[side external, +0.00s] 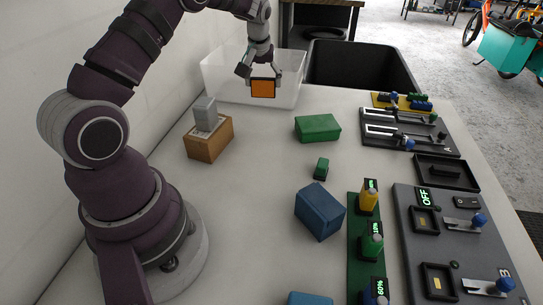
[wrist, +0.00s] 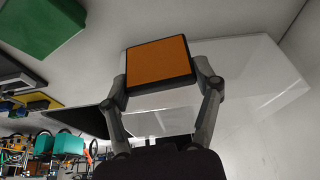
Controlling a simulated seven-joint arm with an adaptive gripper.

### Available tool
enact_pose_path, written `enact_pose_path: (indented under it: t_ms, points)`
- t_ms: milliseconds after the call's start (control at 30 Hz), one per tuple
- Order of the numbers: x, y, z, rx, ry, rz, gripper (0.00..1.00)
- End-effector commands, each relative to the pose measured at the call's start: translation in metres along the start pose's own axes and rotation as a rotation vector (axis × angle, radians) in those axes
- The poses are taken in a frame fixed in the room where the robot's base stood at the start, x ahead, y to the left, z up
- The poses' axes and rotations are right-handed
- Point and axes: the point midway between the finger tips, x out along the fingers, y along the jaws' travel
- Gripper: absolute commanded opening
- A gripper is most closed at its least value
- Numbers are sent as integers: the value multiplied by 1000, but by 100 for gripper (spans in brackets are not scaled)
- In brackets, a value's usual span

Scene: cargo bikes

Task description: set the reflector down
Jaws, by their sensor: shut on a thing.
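The reflector (side external: 263,88) is an orange square plate with a dark frame. My gripper (side external: 262,72) is shut on it and holds it upright by its edges, in front of the clear bin (side external: 225,85) at the far end of the table. In the wrist view the reflector (wrist: 158,64) sits between the two fingers of my gripper (wrist: 163,82), with its orange face to the camera. It seems to be above the table, but how high I cannot tell.
A black bin (side external: 360,65) stands right of the clear bin. A green box (side external: 317,127), a small green block (side external: 321,169) and a blue box (side external: 320,212) lie mid-table.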

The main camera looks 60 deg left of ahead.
Motion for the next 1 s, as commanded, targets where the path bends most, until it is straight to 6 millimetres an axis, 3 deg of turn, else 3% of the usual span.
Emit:
enact_pose_path:
  t_ms: [67, 167, 367, 500, 600, 1000]
  points:
    - [-13, 2, -5, 1, 3, 2, 39]
    - [-24, 13, 6, 11, -2, 8, 39]
    - [-45, 43, 71, 51, -5, 30, 39]
    - [-56, 47, 111, 83, -1, 39, 39]
    - [-59, 46, 127, 97, 2, 43, 39]
    - [6, 43, 161, 104, -1, 38, 39]
